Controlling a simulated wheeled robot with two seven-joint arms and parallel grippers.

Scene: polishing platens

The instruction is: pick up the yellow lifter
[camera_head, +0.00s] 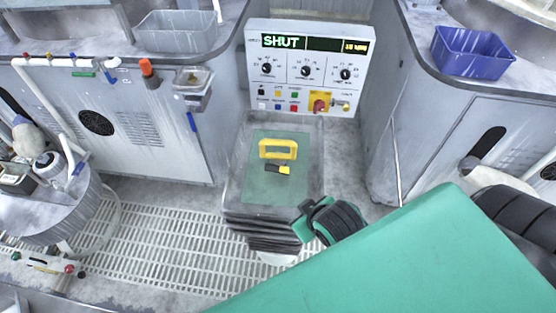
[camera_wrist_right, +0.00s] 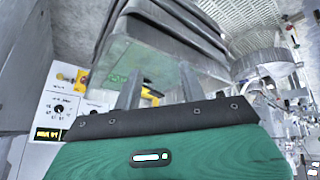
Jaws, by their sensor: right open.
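The yellow lifter (camera_head: 278,148), with a handle-shaped frame, stands on the green top of a grey stand (camera_head: 232,200) in the middle of the head view. A small black and yellow piece (camera_head: 278,169) lies just in front of it. My right gripper (camera_head: 310,218) is at the stand's front right corner, apart from the lifter. In the right wrist view my right gripper (camera_wrist_right: 160,88) is open, its two fingers apart. A bit of yellow (camera_wrist_right: 149,95) shows beyond and between the fingers, mostly hidden. My left gripper is not in view.
A control panel (camera_head: 306,70) reading "SHUT" stands behind the stand. A grey bin (camera_head: 175,32) and a blue bin (camera_head: 472,52) sit on the side counters. A round polishing station (camera_head: 45,205) is at the left. White floor grating (camera_head: 150,240) lies clear between.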

